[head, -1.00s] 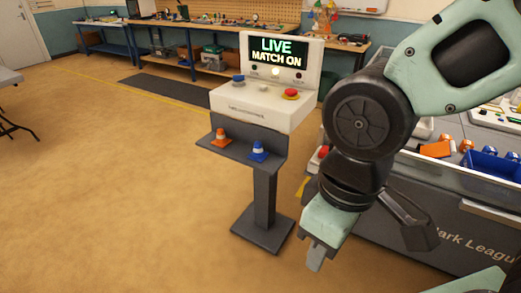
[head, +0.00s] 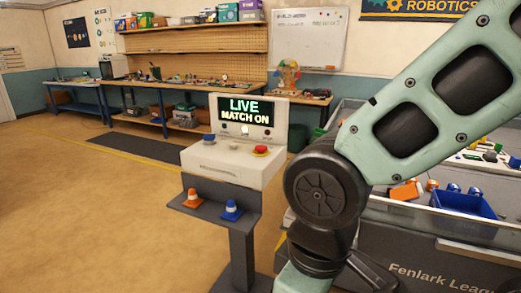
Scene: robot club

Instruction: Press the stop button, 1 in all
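A white control console (head: 225,166) stands on a dark grey post left of my arm. Which one is labelled stop is too small to read. My gripper is below the picture's bottom edge; only my arm shows, to the right of the console.
A walled field table with a blue bin (head: 463,202) stands behind my arm at the right. Workbenches (head: 165,102) line the back wall. The floor at the left is clear.

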